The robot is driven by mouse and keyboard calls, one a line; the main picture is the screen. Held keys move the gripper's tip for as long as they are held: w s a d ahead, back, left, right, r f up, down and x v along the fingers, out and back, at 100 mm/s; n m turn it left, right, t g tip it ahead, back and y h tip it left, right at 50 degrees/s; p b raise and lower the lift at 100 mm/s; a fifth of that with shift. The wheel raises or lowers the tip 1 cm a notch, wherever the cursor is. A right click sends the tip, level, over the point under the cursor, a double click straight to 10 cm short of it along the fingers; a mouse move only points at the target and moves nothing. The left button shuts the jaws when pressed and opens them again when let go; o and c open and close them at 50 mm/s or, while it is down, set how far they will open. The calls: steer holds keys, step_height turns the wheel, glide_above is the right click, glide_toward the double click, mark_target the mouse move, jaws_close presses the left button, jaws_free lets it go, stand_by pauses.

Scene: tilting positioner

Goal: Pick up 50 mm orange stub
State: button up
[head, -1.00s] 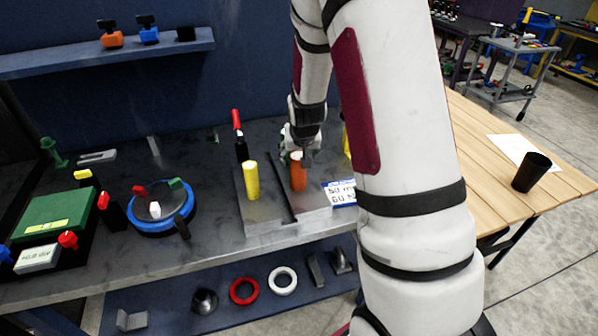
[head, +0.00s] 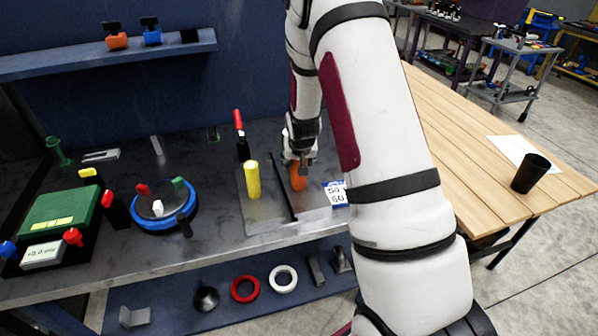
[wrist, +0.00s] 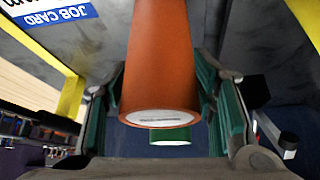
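The orange stub (head: 299,182) stands upright on the right half of a grey plate (head: 268,212) on the bench. My gripper (head: 300,163) is over it from above, with its fingers around the stub's upper part. In the wrist view the orange stub (wrist: 158,60) lies between the green finger pads of my gripper (wrist: 160,80), its pale end facing the camera. Narrow gaps show beside the stub, so the gripper looks open. Contact on the far side of the pads is hidden.
A yellow cylinder (head: 252,180) stands left of the stub, across a dark slot. A blue-white job card (head: 335,194) lies to the right. A red-handled tool (head: 240,135) stands behind. A blue round fixture (head: 164,212) sits left. A green cylinder (wrist: 170,135) shows in the wrist view.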

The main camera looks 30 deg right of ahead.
jaws_close()
steer(key=shift+r, duration=0.15)
